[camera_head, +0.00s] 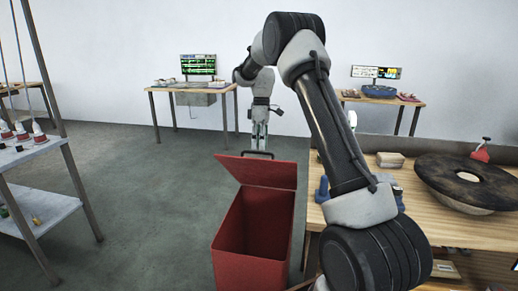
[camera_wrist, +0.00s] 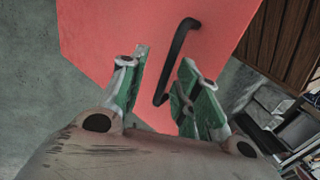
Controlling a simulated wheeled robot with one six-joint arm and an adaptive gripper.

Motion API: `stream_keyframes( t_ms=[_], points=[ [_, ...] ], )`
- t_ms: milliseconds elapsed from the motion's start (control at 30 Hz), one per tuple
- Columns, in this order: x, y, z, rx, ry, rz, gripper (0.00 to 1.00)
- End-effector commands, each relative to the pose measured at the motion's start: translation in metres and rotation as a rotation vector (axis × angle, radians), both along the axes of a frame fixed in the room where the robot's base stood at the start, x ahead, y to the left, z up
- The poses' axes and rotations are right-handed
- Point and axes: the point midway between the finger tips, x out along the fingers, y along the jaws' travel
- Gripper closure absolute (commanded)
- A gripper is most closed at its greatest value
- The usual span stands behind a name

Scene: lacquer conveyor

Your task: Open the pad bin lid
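The red pad bin (camera_head: 252,240) stands on the floor left of the wooden bench. Its red lid (camera_head: 262,172) is raised and tilted at the far side, so the opening of the bin shows. A black bar handle (camera_head: 257,154) sits near the lid's upper edge. My gripper (camera_head: 260,147) is just above and behind that edge, pointing down. In the wrist view the lid (camera_wrist: 120,30) fills the upper middle. The handle (camera_wrist: 176,55) lies between the spread green-padded fingers of my gripper (camera_wrist: 165,57). I cannot tell whether a finger touches it.
The wooden bench (camera_head: 400,215) with a dark round disc (camera_head: 468,183) stands close at the right. A grey shelf rack (camera_head: 40,212) stands at the left. Desks with monitors (camera_head: 198,64) are along the back wall. The floor (camera_head: 140,210) left of the bin is clear.

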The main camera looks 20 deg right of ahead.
Motion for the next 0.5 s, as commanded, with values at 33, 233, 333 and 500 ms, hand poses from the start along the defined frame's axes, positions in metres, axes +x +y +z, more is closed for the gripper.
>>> stream_keyframes(
  t_ms=[33, 233, 333, 500],
  points=[
    [0.002, -0.001, 0.003, 0.000, 0.000, 0.000, 0.68],
    [0.009, -0.006, 0.016, -0.001, -0.001, 0.000, 0.68],
    [0.013, -0.009, 0.022, -0.001, -0.001, 0.000, 0.68],
    [0.018, -0.013, 0.032, 0.001, 0.001, 0.000, 0.68]
  ],
)
